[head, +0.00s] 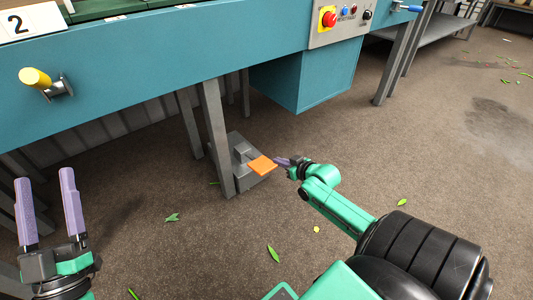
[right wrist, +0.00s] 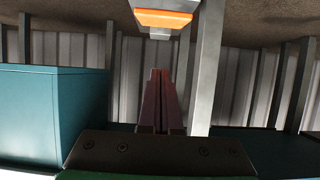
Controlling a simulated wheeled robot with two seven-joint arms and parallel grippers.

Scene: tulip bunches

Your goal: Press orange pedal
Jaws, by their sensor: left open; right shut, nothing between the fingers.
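The orange pedal (head: 262,165) sticks out from a grey pedal box (head: 238,150) on the floor, beside a leg of the blue machine. My right gripper (head: 281,162) is shut and empty, its fingertips close to the pedal's right edge in the head view. I cannot tell whether they touch it. In the right wrist view the orange pedal (right wrist: 163,18) is at the top, beyond the tips of the shut fingers (right wrist: 160,75). My left gripper (head: 54,205) is open and empty at the lower left, far from the pedal.
The blue machine (head: 160,70) spans the top, with a yellow-knobbed lever (head: 36,78) and a red button (head: 329,19). A grey leg (head: 216,140) stands just left of the pedal. Loose green leaves (head: 273,253) lie on the brown floor, which is otherwise open in front.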

